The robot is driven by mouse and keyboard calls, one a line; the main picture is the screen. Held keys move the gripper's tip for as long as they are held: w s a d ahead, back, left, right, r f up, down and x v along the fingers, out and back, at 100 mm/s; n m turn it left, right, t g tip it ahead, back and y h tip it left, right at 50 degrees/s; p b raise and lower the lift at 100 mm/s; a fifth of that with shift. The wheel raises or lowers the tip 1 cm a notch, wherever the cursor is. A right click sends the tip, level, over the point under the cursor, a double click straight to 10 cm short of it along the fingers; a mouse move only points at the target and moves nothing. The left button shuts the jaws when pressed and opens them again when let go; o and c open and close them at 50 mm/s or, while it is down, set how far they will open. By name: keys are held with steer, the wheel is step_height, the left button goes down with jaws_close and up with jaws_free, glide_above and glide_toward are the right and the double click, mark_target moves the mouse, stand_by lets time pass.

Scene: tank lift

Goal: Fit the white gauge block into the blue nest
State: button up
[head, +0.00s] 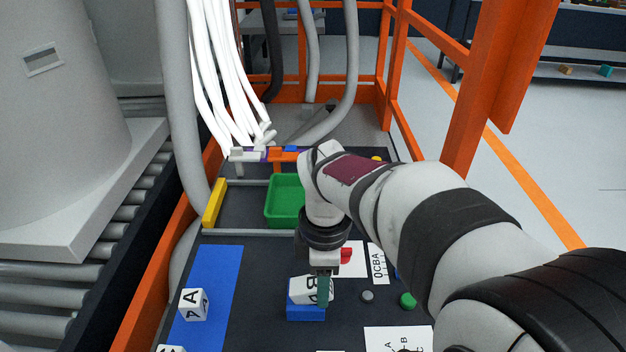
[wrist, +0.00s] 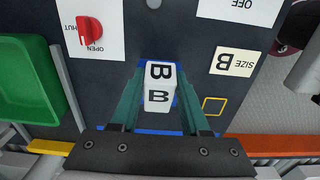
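The white gauge block (head: 310,288), marked B, is on or just over the blue nest (head: 306,314) in the head view. I cannot tell whether it is seated. In the wrist view the block (wrist: 160,86) shows two B faces between the teal fingers, with a little blue of the nest around it. My gripper (head: 323,289) points down at the block, and its fingers (wrist: 160,95) look closed on the block's sides. The far finger is hidden in the head view.
Another white block (head: 193,304), marked A, stands on a blue mat (head: 215,270) to the left. A green bin (head: 284,202) lies behind. A red valve handle (wrist: 89,32) and a green button (head: 408,300) are near the nest. A SIZE B label (wrist: 232,62) lies beside it.

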jaws_close()
steer(key=shift+r, duration=0.1)
